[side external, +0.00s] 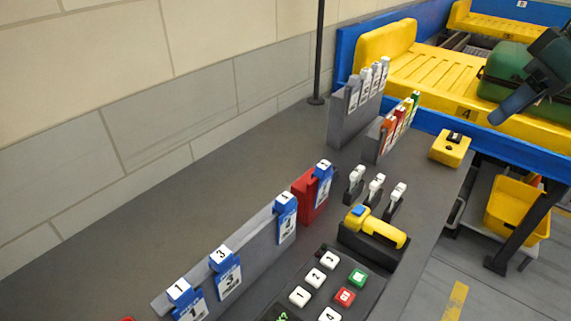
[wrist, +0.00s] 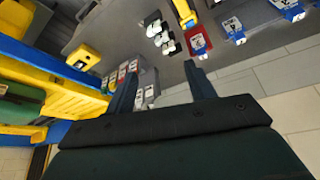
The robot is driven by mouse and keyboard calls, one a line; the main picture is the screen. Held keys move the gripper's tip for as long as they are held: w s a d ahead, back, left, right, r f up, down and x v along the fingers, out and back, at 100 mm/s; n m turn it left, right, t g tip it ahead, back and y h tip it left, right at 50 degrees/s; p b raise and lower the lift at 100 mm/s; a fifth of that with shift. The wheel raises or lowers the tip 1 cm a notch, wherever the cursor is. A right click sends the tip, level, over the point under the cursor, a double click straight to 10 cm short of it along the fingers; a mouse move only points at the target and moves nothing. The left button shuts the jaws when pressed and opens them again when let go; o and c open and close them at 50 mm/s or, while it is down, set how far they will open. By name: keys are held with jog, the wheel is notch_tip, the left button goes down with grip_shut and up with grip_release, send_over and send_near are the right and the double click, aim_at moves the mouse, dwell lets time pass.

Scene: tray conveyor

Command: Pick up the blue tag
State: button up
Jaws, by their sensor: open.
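Several blue tags with white numbered tops show in the side external view. One blue tag (side external: 323,184) hangs on a red holder (side external: 307,204). Others, such as the blue tag marked 3 (side external: 227,272), hang along a long grey rack (side external: 255,251). In the wrist view, the red holder's tag is at the top (wrist: 197,42), with another blue tag (wrist: 234,30) to its right. My gripper (wrist: 161,78) is open, with nothing between its fingers. In the side external view my gripper (side external: 514,104) is at the upper right, above the conveyor side and far from the blue tags.
A grey rack of white tags (side external: 351,117) and a small rack of coloured tags (side external: 376,140) stand near the conveyor. A yellow scanner (side external: 377,227), keypad (side external: 322,285) and switches sit on the counter. A green case (side external: 503,70) lies on a yellow tray (side external: 447,83). The counter behind the racks is clear.

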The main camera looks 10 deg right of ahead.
jog(key=w+a+f+n, duration=0.2)
jog(key=w+a+f, duration=0.2)
jog(key=w+a, duration=0.45)
jog(key=n+g+y, duration=0.1)
jog(key=n, duration=0.1)
send_near(325, 165)
jog(key=shift+x, duration=2.15)
jog(key=shift+x, duration=2.55)
grip_shut()
